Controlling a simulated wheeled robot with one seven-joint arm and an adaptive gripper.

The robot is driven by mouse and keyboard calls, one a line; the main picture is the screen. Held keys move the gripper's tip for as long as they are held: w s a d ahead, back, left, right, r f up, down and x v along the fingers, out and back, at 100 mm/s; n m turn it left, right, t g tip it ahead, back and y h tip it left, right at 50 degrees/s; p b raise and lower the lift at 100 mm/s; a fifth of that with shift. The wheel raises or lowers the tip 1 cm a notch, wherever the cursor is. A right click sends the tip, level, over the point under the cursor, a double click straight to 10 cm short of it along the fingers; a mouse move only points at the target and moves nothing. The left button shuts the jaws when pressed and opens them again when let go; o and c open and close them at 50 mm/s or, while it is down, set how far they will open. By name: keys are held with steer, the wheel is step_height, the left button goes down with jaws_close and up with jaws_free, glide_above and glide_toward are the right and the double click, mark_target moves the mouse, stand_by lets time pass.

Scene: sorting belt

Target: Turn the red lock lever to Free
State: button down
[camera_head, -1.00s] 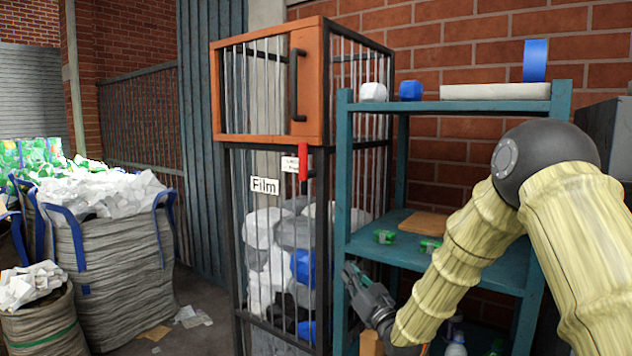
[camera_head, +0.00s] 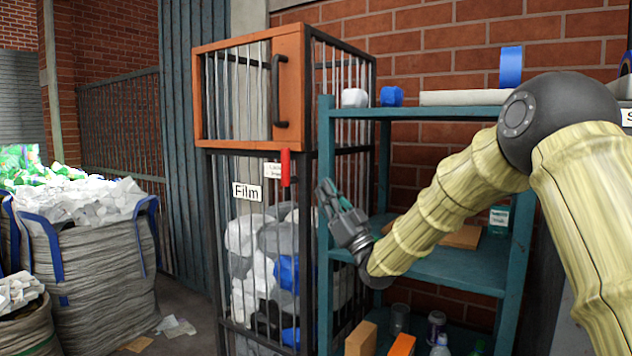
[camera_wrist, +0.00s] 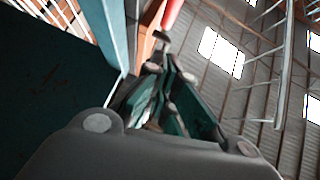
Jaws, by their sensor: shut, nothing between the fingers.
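The red lock lever (camera_head: 285,168) hangs straight down at the lower edge of the orange door (camera_head: 285,90) of the barred cage. A small white label (camera_head: 272,170) with print too small to read sits just left of it. My gripper (camera_head: 328,188) is shut and empty, pointing up, to the right of the lever and slightly lower, apart from it in the picture. In the wrist view the shut fingers (camera_wrist: 160,55) point toward a red piece at the top, which looks like the lever (camera_wrist: 171,14).
The cage (camera_head: 213,240) has a "Film" sign (camera_head: 247,192) and holds white, grey and blue bundles. A teal shelf (camera_head: 470,268) stands right beside the cage, close to my gripper and forearm. Large sacks (camera_head: 95,260) stand at the left. The floor before the cage is partly clear.

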steer(key=p, duration=0.4)
glide_toward(288, 150)
step_height(288, 150, up, 4)
steer(key=shift+w+a+f+p, duration=0.1)
steer(key=shift+w+a+p, duration=0.95)
steer(key=shift+w, duration=0.15)
steer(key=shift+w, duration=0.1)
steer(key=shift+a+g+h, duration=0.1)
steer(key=shift+g+h, duration=0.2)
